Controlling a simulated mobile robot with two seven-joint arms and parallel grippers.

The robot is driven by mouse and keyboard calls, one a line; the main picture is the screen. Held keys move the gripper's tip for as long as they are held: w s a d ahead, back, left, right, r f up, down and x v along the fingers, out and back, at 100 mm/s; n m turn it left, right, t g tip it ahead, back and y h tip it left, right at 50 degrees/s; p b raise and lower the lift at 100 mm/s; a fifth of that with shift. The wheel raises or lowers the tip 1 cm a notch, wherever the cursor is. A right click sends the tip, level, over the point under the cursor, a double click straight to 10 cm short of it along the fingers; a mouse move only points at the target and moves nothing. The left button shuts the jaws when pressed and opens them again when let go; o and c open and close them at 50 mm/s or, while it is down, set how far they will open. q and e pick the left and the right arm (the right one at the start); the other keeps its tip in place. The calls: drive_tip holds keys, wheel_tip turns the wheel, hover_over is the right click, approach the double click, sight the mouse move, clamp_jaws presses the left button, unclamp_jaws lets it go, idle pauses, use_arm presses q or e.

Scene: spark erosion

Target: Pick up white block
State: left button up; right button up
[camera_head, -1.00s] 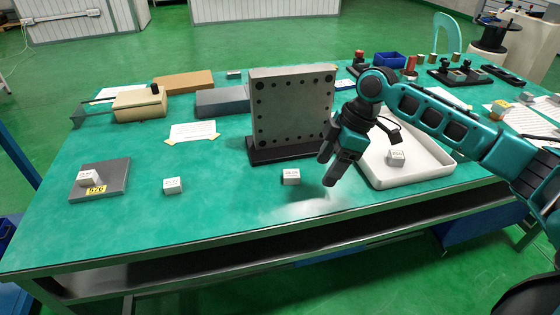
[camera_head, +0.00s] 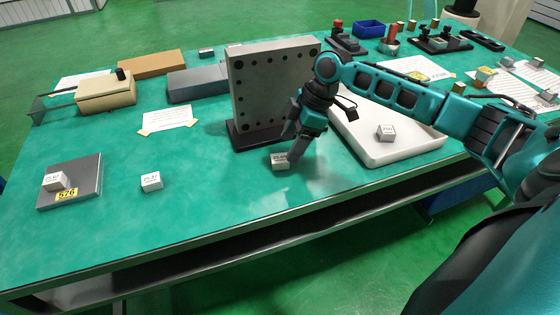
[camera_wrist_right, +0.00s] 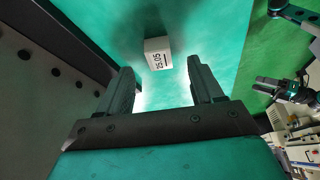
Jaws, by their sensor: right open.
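A small white block (camera_head: 280,162) with dark lettering stands on the green table in front of the upright plate. In the right wrist view the white block (camera_wrist_right: 158,53) shows just beyond and between the fingertips, apart from them. My right gripper (camera_head: 292,158) is open and empty, pointing down at this block and partly covering it in the head view. In the wrist view the gripper (camera_wrist_right: 162,72) has its two fingers spread. Other white blocks stand on the table (camera_head: 151,181), on the grey slab (camera_head: 54,181) and in the white tray (camera_head: 386,132).
An upright grey plate with holes (camera_head: 270,90) on a dark base stands right behind the gripper. A white tray (camera_head: 425,143) lies to its right. The grey slab (camera_head: 92,170) has a yellow label.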

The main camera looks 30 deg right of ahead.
sight(280, 158)
drive_tip(key=x, duration=0.4)
drive_tip(key=shift+w+a+f, duration=0.2)
drive_tip(key=shift+a+f, duration=0.05)
drive_tip(key=shift+a, duration=0.05)
drive_tip(key=shift+c, duration=0.3)
drive_tip(key=shift+r, duration=0.1)
clamp_jaws()
